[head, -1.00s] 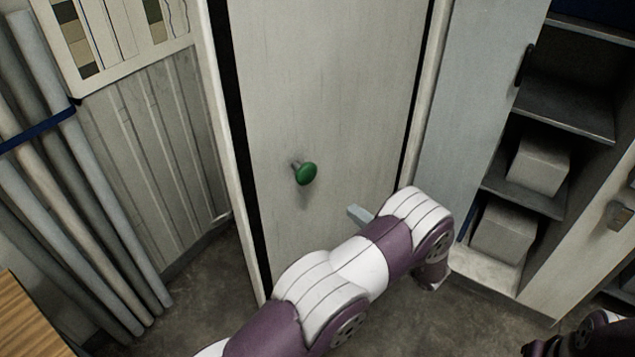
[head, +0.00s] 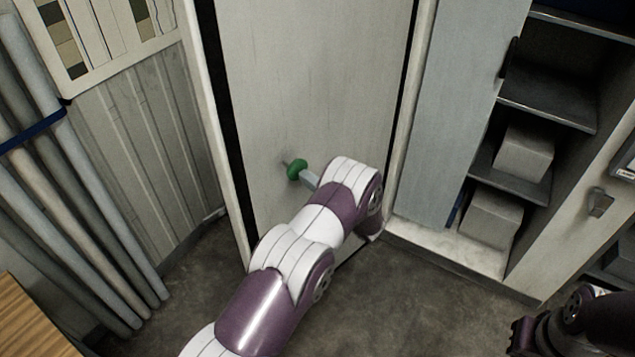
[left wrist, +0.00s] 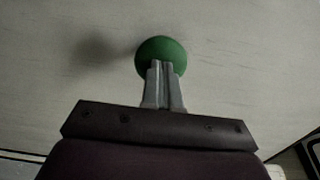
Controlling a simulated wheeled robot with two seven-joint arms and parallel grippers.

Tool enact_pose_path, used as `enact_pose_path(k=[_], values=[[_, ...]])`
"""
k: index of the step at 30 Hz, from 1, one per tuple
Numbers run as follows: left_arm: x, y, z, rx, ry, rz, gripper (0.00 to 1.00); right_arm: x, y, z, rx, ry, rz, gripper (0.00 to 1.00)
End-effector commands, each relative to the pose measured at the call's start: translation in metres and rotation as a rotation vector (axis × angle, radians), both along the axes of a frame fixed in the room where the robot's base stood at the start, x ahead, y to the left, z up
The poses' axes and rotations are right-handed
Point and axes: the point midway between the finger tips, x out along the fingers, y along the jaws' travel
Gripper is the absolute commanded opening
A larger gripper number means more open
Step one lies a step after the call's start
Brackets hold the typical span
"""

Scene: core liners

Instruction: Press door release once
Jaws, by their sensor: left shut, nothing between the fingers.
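The door release is a round green button (head: 296,169) on a short stem, standing out from the pale door (head: 310,80). In the left wrist view the green button (left wrist: 161,54) is straight ahead of the fingers. My left gripper (head: 309,180) is shut and empty, its grey fingertips at the face of the button. In the left wrist view the closed fingers (left wrist: 162,75) overlap the lower part of the button; they look to be touching it or very close. My right gripper (head: 522,338) is dark, at the lower right, its fingers unclear.
An open cabinet with grey boxes (head: 525,152) on its shelves stands right of the door. Long grey tubes (head: 70,200) held by a blue strap lean at the left. A wooden surface (head: 30,320) fills the lower left corner. The floor before the door is clear.

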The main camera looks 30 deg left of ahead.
Motion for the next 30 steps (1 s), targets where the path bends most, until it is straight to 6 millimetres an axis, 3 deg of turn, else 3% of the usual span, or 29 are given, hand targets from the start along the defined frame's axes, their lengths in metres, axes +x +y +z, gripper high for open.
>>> enact_pose_path(k=[11, 20, 30], values=[[0.001, 0.003, -0.001, -0.001, -0.001, 0.001, 0.00, 0.000, 0.000, -0.001, 0.000, 0.000, 0.000, 0.00], [0.013, 0.036, -0.002, 0.000, -0.004, 0.003, 0.00, 0.000, 0.000, -0.018, 0.000, 0.000, 0.000, 0.00], [0.013, 0.037, 0.002, 0.001, -0.004, 0.002, 0.00, 0.000, 0.000, -0.015, 0.000, 0.000, 0.000, 0.00]])
